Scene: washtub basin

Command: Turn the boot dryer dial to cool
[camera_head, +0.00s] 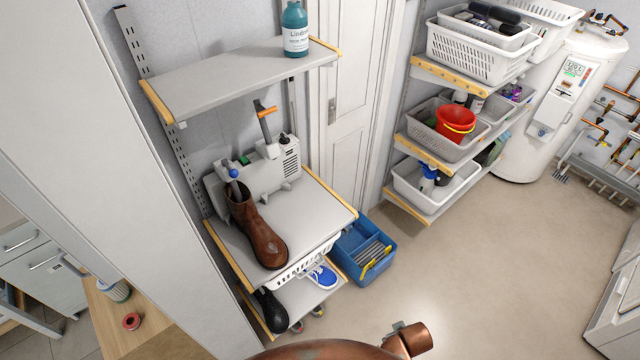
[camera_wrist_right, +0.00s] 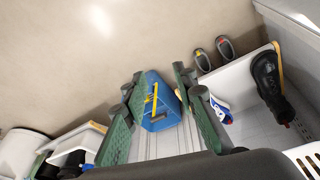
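The boot dryer (camera_head: 268,176) is a pale grey box with a vented right end, on the middle shelf in the head view. A brown boot (camera_head: 254,226) stands at its front left. A blue round piece (camera_head: 234,173) and a small green piece (camera_head: 244,160) show at its upper left. My right gripper (camera_wrist_right: 160,84) is open and empty in the right wrist view, away from the dryer. My left gripper is out of view.
Above the dryer is a shelf (camera_head: 220,82) with a teal bottle (camera_head: 295,28). A blue crate (camera_head: 365,252) stands on the floor beside the rack. A copper-coloured rounded object (camera_head: 330,350) crosses the bottom edge. The floor (camera_head: 480,250) to the right is clear.

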